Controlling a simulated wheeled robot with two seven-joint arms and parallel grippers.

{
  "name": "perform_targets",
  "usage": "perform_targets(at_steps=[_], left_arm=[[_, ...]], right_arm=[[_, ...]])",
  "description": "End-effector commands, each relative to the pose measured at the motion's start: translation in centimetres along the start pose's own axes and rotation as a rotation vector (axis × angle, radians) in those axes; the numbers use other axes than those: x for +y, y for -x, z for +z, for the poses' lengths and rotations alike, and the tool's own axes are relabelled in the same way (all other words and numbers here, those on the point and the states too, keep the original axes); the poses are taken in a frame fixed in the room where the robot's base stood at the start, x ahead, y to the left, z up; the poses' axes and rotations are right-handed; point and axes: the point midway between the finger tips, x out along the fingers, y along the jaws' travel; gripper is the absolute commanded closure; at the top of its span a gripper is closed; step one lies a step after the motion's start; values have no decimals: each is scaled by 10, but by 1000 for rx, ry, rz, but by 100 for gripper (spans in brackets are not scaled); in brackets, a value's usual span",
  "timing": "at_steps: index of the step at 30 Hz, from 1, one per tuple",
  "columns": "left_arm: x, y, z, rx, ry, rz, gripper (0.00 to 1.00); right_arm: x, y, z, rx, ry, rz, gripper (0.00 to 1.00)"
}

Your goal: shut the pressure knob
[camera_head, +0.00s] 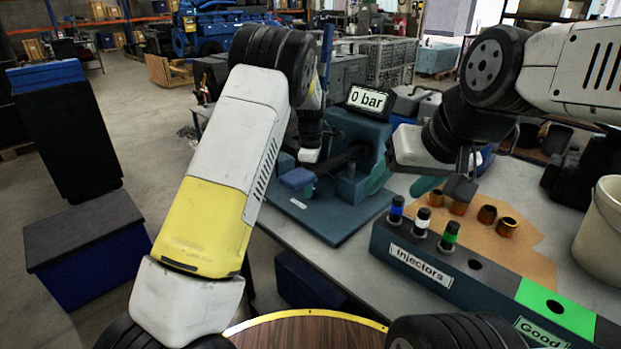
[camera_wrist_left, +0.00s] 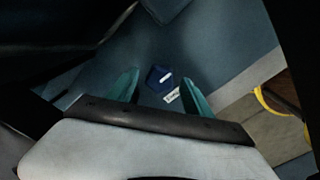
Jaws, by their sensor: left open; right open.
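The pressure knob (camera_wrist_left: 158,78) is a dark blue faceted knob with a white mark, in the middle of the left wrist view. A small white label (camera_wrist_left: 172,95) lies beside it. My left gripper (camera_wrist_left: 160,88) is open, its teal fingers on either side of the knob in that view, with visible gaps. I cannot tell how far the knob is from the fingertips. In the head view my left arm reaches down to the tester (camera_head: 355,135), whose display (camera_head: 367,100) reads "0 bar". My right gripper (camera_head: 443,187) is open and empty above the bench, right of the tester.
The injector rack (camera_head: 400,268) holds several injectors with blue, white and green bands. Its green "Good" section (camera_head: 556,305) is at the right. Small copper-coloured cups stand on a brown mat (camera_head: 525,262). A white bucket (camera_head: 600,235) stands at the right edge.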

Motion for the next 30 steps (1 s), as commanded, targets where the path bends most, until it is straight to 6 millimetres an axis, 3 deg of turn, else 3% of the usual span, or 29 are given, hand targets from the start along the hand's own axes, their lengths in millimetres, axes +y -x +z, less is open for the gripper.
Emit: perform_targets(at_steps=[4,12,21,30], left_arm=[[0,-10,0,0,0,0,41],[0,-11,0,0,-1,1,43],[0,-10,0,0,-1,1,100],[0,-10,0,0,-37,1,100]], right_arm=[[0,0,0,0,0,0,35],[0,0,0,0,0,0,35],[0,0,0,0,0,0,35],[0,0,0,0,0,0,35]])
